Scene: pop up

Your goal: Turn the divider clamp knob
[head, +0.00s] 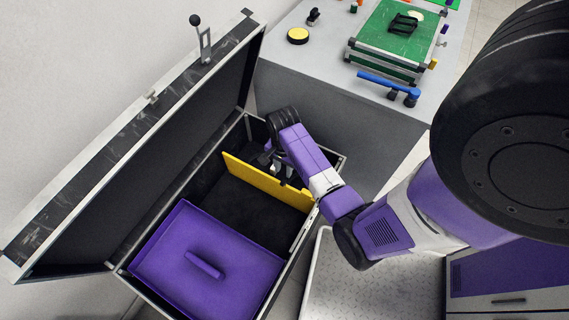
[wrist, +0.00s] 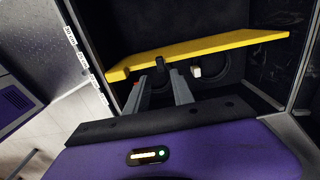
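The yellow divider (head: 267,182) stands across the inside of the open case. It also shows in the wrist view as a yellow bar (wrist: 225,47). My gripper (head: 276,168) is over the divider, and its arm hides part of the far compartment. In the wrist view my gripper (wrist: 159,80) has two grey fingers set apart, pointing at the divider. A small dark piece (wrist: 161,72) at the divider's edge shows between the fingertips; it looks like the clamp knob, and I cannot tell if the fingers touch it. A small white piece (wrist: 196,72) is right of them.
The case lid (head: 130,150) stands open at the left. A purple tray (head: 200,262) with a handle fills the near part of the case. A grey table (head: 335,80) behind holds a green-topped case (head: 400,28), a blue tool (head: 388,84) and a yellow disc (head: 298,35).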

